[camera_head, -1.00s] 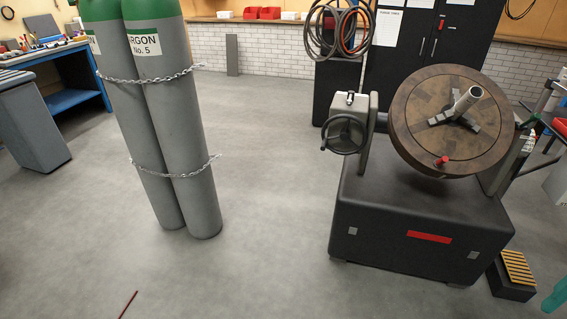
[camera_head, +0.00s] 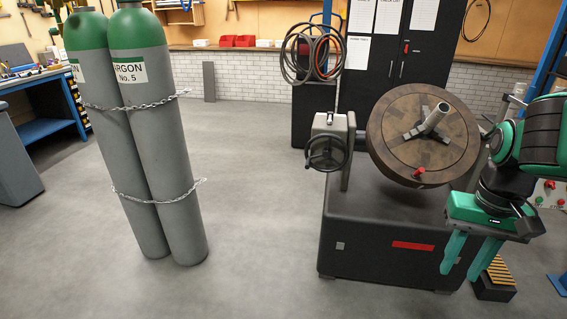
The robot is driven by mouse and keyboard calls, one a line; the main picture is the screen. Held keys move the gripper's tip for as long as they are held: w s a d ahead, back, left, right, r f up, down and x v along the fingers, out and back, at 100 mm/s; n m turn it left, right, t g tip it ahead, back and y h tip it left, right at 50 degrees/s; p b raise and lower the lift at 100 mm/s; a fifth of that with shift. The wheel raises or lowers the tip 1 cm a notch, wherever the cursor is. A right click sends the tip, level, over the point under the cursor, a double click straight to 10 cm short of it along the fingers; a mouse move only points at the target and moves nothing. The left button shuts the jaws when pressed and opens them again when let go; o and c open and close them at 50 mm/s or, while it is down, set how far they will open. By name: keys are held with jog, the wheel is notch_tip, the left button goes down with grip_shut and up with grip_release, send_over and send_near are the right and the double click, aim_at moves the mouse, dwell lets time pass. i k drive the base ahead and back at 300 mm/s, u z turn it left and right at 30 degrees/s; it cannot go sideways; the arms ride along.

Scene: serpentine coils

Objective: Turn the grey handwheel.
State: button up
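The grey handwheel (camera_head: 326,153) is a dark, spoked ring on the left side of the welding positioner, mounted on a light grey gearbox (camera_head: 331,122). It faces me and nothing covers it. My gripper (camera_head: 462,270) is at the right, in front of the positioner's dark base (camera_head: 375,228). Its two green fingers point down and stand apart, with nothing seen between them. The gripper is well to the right of the handwheel and lower in the picture.
A tilted round turntable (camera_head: 424,135) with a red knob (camera_head: 419,171) lies between handwheel and arm. Two chained argon cylinders (camera_head: 155,150) stand at the left. A foot pedal (camera_head: 497,278) is on the floor at the right. Floor (camera_head: 260,190) between cylinders and positioner is clear.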

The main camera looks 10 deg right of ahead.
aim_at(326, 154)
jog(key=z, duration=0.15)
jog(key=i, duration=0.95)
jog(key=z, duration=0.5)
